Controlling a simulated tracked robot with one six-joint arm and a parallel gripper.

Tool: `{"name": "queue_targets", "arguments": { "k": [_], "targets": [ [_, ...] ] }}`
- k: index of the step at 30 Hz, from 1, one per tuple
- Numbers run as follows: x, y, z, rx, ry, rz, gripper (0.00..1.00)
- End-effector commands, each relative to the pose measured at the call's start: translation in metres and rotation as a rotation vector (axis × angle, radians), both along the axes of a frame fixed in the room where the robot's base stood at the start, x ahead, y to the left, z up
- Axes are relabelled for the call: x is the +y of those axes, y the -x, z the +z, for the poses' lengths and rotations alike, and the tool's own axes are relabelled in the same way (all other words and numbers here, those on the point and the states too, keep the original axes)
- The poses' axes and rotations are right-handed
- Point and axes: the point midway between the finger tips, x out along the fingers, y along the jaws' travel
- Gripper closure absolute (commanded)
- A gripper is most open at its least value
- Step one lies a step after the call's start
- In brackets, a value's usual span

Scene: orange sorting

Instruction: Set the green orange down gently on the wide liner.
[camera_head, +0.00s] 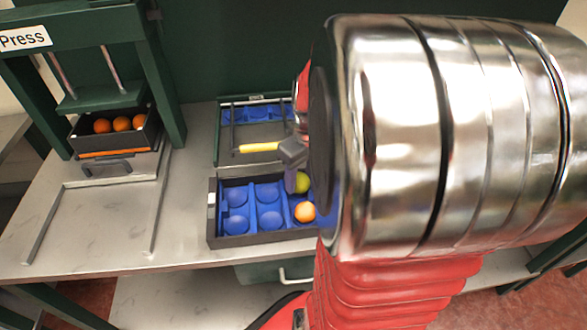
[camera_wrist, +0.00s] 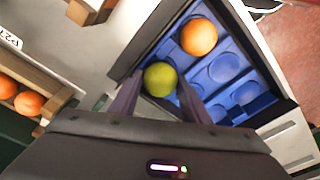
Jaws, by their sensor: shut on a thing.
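The green orange (camera_head: 302,183) is between the fingers of my gripper (camera_head: 296,178), over the back right part of a blue cupped liner (camera_head: 238,222) in a dark tray (camera_head: 258,239). In the wrist view the green orange (camera_wrist: 160,79) shows between the two fingertips of my gripper (camera_wrist: 159,92), near a corner of the liner (camera_wrist: 226,68). I cannot tell whether it touches the liner. An orange-coloured orange (camera_head: 305,212) sits in a front cup beside it; it also shows in the wrist view (camera_wrist: 199,37). My arm hides the tray's right end.
Behind is a green-framed tray (camera_head: 217,140) with another blue liner (camera_head: 262,113) and a yellow-handled bar (camera_head: 259,148). At left a press (camera_head: 100,98) stands over a dark box (camera_head: 75,141) of oranges (camera_head: 121,124). The grey bench (camera_head: 110,235) between is clear.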

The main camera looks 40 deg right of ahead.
Motion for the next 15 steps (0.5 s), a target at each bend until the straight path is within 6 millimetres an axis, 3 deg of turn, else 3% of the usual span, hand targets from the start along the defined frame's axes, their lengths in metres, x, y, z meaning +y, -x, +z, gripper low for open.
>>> {"name": "queue_targets", "arguments": {
  "k": [15],
  "targets": [
    [-0.0002,-0.0002,-0.0042,-0.001,0.0,0.0,0.81]
  ]
}}
